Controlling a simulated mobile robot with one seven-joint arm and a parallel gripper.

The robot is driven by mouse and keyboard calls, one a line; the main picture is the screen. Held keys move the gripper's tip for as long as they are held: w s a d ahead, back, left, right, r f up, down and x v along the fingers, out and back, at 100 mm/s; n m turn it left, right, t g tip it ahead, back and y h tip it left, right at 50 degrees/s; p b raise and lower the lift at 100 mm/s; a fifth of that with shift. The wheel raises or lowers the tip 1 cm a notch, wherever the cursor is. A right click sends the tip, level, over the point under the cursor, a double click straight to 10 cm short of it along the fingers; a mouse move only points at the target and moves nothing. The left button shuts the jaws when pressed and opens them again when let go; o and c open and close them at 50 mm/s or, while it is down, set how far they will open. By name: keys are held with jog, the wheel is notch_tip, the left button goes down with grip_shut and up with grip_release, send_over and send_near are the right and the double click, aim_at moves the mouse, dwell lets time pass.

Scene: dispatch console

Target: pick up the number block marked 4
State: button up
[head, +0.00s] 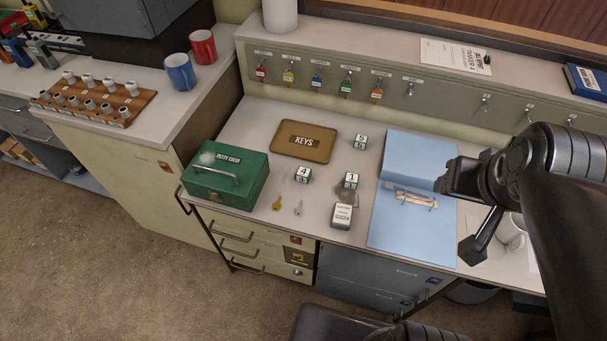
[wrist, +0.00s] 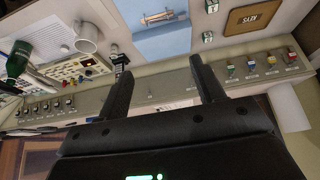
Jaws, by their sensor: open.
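The number block marked 4 (head: 303,174) is a small white cube on the desk, between the green petty cash box and the block marked 1 (head: 351,180). A third block marked 5 (head: 360,142) sits behind them, beside the keys tray. My gripper (head: 458,214) is open and empty, above the right part of the desk near the blue folder, well right of the block marked 4. In the wrist view my gripper's fingers (wrist: 160,66) are spread with nothing between them. Two small blocks show at the top there, their numbers unreadable; I cannot make out the 4.
The brown keys tray (head: 275,146) lies behind the block marked 4, and the petty cash box (head: 226,184) stands to its left. Two loose keys (head: 287,206) lie in front. The blue folder (head: 395,232) and a white mug (head: 511,232) are right. Key hooks line the back panel.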

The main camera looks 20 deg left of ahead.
jog(key=g, duration=0.1)
send_near(303, 173)
jog(key=shift+m, duration=0.3)
jog(key=x, duration=0.9)
jog(key=shift+w+f, duration=0.15)
jog(key=c, duration=1.1)
